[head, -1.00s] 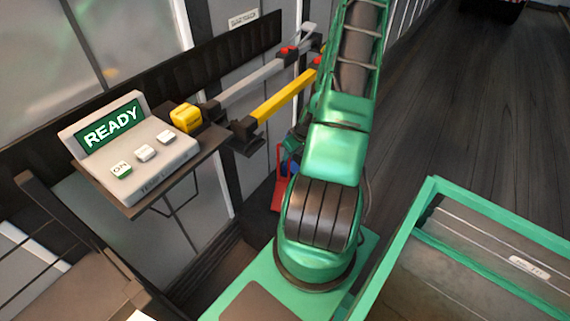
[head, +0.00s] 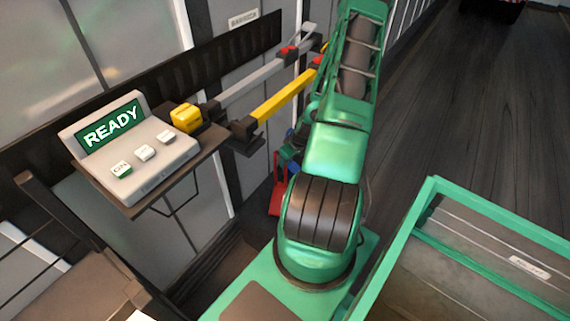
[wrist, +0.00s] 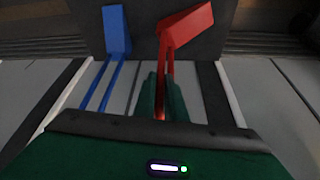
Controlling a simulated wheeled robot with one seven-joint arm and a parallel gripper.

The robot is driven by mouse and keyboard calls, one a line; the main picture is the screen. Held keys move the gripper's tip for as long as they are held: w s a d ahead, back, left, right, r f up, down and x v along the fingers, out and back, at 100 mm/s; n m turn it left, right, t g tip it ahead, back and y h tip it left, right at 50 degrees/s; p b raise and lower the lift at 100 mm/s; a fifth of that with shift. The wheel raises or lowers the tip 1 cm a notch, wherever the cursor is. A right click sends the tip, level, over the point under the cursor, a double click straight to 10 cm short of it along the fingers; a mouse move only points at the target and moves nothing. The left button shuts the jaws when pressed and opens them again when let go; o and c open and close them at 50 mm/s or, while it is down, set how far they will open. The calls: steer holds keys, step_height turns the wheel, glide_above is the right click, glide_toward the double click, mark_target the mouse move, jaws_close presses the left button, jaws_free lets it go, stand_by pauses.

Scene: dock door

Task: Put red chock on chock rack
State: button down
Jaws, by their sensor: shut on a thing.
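The red chock (wrist: 187,28) shows in the wrist view as a wedge with a long thin handle running toward me. My gripper (wrist: 161,102) is closed around that handle, its two green fingers on either side. The wedge end is in front of a dark grey panel; I cannot tell whether they touch. A blue chock (wrist: 116,30) with a two-bar handle is to the left, apart from the red one. I cannot identify the chock rack with certainty.
A console reading READY (head: 130,145) stands at the left, with a yellow block (head: 186,118) beside it. A yellow bar (head: 283,97) and a grey bar (head: 252,78) extend along the wall. A green-framed bin (head: 480,215) is at the right.

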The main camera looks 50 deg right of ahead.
steer(key=shift+x, duration=1.1)
steer(key=shift+s+f, duration=0.15)
steer(key=c, duration=1.8)
jaws_free()
steer(key=v, duration=1.2)
steer(key=shift+s, duration=0.1)
